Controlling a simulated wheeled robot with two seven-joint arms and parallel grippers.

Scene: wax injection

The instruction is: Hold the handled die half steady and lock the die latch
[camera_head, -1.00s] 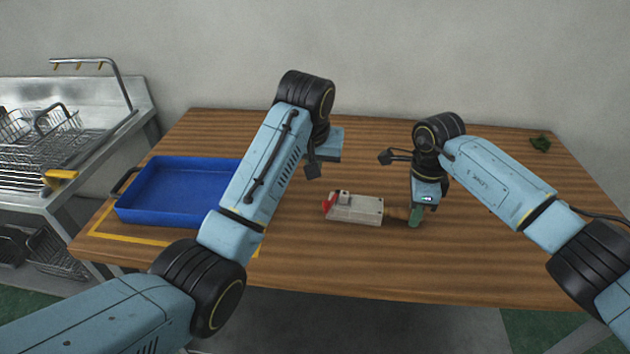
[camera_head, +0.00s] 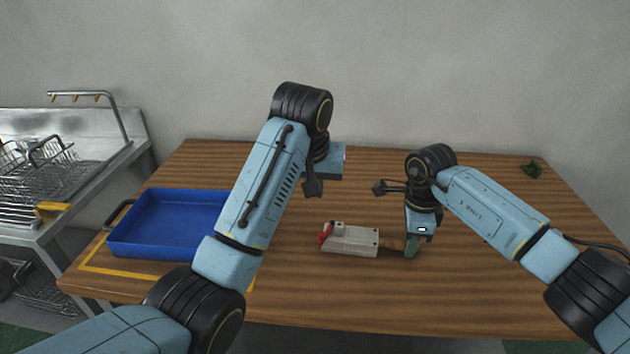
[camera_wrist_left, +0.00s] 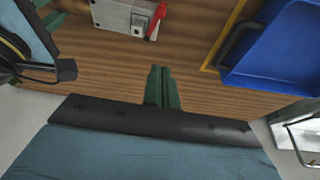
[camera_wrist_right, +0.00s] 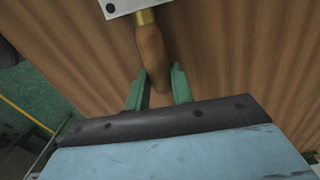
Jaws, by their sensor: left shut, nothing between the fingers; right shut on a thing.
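The grey metal die (camera_head: 352,241) lies flat on the wooden table in front of me. Its red latch (camera_head: 324,234) is at its left end, and it also shows in the left wrist view (camera_wrist_left: 156,20). A wooden handle (camera_wrist_right: 151,52) sticks out of the die's right end. My right gripper (camera_head: 411,247) is shut on the handle, with its green fingers on either side of it in the right wrist view. My left gripper (camera_wrist_left: 161,72) is shut and empty, apart from the die. In the head view its fingers are hidden behind my left arm.
A blue tray (camera_head: 118,241) stands on the table at the left, inside a yellow outline (camera_head: 98,268). A steel sink with wire racks (camera_head: 60,160) is further left. A small dark green object (camera_head: 531,170) lies at the back right. The back middle of the table is clear.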

